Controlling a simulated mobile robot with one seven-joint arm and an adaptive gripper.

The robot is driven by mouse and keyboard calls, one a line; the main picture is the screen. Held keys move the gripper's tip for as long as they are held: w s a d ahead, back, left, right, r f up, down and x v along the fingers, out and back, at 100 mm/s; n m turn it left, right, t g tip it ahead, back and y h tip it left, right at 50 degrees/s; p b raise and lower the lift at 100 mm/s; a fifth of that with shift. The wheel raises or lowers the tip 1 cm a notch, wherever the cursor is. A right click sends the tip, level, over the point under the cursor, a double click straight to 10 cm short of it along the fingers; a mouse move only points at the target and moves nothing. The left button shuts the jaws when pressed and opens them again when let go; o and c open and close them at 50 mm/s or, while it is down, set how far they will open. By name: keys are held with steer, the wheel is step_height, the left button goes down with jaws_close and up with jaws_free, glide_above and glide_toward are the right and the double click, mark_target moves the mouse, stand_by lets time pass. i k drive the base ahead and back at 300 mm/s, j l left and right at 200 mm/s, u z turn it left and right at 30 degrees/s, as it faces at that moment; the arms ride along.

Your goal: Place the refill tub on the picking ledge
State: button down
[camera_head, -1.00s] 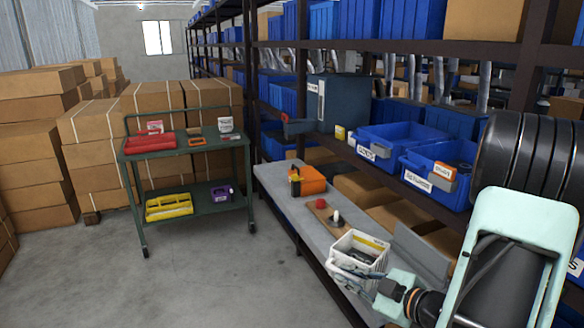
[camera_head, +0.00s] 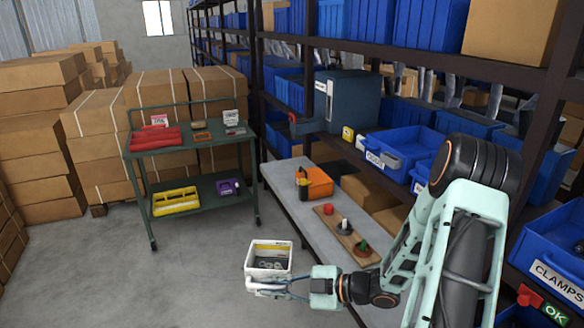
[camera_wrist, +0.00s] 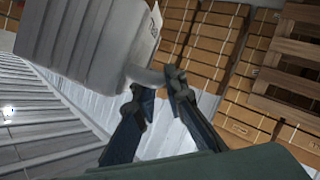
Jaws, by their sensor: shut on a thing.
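The refill tub (camera_head: 268,258) is a white, open-topped box with a label on its far side and dark parts inside. My gripper (camera_head: 277,289) is shut on its near rim or handle and holds it out over the floor, left of the grey ledge. In the wrist view the tub (camera_wrist: 80,40) fills the upper left, with my gripper (camera_wrist: 158,92) closed at its protruding edge. The grey picking ledge (camera_head: 288,190) runs along the front of the shelving. It carries an orange-and-black box (camera_head: 314,182) and a wooden board (camera_head: 345,232) with red, white-and-black and green-and-red pieces.
A green cart (camera_head: 190,148) at the left holds red and yellow trays. Blue bins (camera_head: 401,145) fill the rack at the right. Stacked cartons (camera_head: 95,130) stand behind the cart. Open concrete floor (camera_head: 195,275) lies left of the ledge.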

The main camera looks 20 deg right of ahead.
mark_target(292, 170)
steer(key=i+j, duration=0.1)
steer(key=i, duration=1.3)
steer(key=i+j, duration=0.15)
steer(key=i, duration=1.2)
